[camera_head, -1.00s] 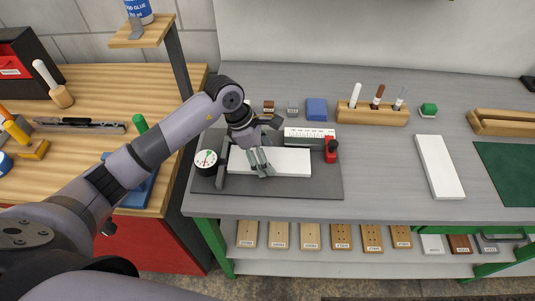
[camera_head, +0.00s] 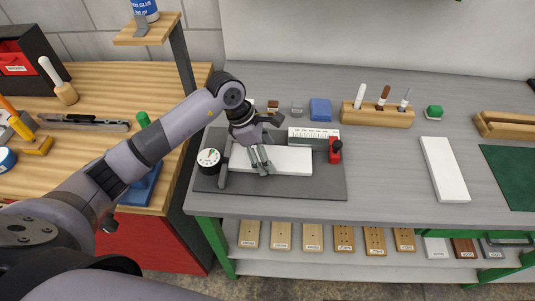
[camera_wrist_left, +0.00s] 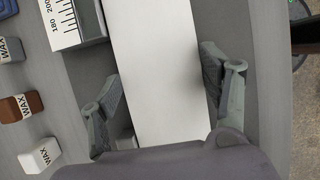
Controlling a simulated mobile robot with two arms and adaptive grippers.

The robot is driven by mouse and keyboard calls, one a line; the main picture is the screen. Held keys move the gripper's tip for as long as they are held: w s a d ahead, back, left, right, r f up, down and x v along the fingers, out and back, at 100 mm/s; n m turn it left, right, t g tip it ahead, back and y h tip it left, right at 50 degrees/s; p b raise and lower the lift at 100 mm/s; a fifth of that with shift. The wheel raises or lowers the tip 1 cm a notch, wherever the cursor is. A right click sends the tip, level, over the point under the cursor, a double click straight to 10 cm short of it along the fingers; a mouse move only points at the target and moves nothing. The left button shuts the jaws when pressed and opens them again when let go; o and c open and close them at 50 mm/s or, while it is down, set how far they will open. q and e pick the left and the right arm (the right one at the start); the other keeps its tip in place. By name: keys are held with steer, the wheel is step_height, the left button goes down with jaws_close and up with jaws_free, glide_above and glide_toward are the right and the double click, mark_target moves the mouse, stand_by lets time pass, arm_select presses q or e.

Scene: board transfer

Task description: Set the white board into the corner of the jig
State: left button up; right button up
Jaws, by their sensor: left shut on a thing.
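The white board (camera_head: 292,160) lies lengthwise over the dark grey plate of the jig (camera_head: 325,190), in front of its white scale (camera_head: 312,136). I cannot tell whether it touches the plate or the fence. My left gripper (camera_head: 262,162) is shut on it near its left part. In the left wrist view the board (camera_wrist_left: 160,65) runs between the two fingers (camera_wrist_left: 163,100). The scale (camera_wrist_left: 62,22) shows there at its left. A round dial gauge (camera_head: 209,159) stands at the jig's left end and a red clamp (camera_head: 335,151) at its right end. My right gripper is not in view.
A second white board (camera_head: 443,168) lies on the grey bench to the right, beside a green mat (camera_head: 512,175). A wooden holder (camera_head: 378,116) with upright tools, a blue block (camera_head: 320,110) and small wax blocks (camera_head: 297,108) stand behind the jig. The bench between jig and second board is clear.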

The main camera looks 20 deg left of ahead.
arm_select(q)
steer(key=shift+a+f+b, duration=0.2)
steer(key=shift+a+b, duration=0.1)
steer(key=shift+b, duration=0.1)
stand_by(0.7)
steer(key=o, duration=1)
steer(key=shift+a, duration=0.1)
steer(key=shift+c, duration=0.2)
steer(key=shift+o, duration=1.3)
steer(key=shift+a, duration=0.15)
steer(key=shift+o, duration=0.9)
steer(key=shift+d+r, duration=0.1)
steer(key=shift+d, duration=0.15)
